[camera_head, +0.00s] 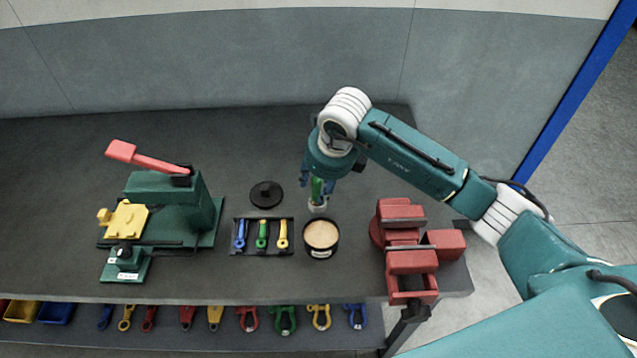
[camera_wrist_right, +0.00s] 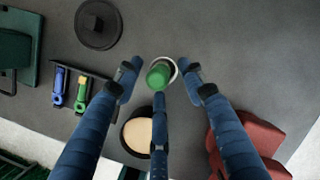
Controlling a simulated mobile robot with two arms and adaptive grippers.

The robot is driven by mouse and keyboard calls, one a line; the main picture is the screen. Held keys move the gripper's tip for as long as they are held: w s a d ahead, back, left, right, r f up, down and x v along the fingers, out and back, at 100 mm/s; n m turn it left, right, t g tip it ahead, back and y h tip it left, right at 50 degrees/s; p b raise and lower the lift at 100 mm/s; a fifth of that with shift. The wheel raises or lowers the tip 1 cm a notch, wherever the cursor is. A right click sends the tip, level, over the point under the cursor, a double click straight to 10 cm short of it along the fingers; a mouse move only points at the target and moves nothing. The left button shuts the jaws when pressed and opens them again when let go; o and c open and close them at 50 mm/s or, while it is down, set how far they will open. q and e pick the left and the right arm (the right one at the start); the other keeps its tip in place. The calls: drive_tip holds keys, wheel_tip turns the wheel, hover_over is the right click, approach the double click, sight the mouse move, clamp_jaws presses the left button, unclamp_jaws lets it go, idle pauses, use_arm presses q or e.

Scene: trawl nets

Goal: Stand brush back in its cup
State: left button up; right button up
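The brush shows its green handle (camera_head: 317,189) in the head view and its round green end (camera_wrist_right: 158,76) in the wrist view. It stands roughly upright, with a small pale cup (camera_head: 318,207) around or under its lower part. The cup's white rim also shows behind the handle in the wrist view (camera_wrist_right: 174,68). My right gripper (camera_wrist_right: 159,78) points down over the brush, its three fingers spread around the handle. Gaps show between the handle and the two side fingers; contact with the middle finger is unclear. The bristles are hidden. My left gripper is out of view.
An open black tin with tan contents (camera_head: 321,234) stands just in front of the cup. A black round lid (camera_head: 266,193) and a tool tray (camera_head: 250,252) lie to the left. A red vise (camera_head: 411,262) stands right, a green press (camera_head: 175,205) far left.

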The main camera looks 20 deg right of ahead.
drive_tip(key=shift+r, duration=0.45)
drive_tip(key=b+v, duration=0.2)
drive_tip(key=v, duration=0.9)
drive_tip(key=shift+s+r+b, duration=0.15)
drive_tip(key=shift+r+b, duration=0.05)
drive_tip(key=shift+b, duration=0.1)
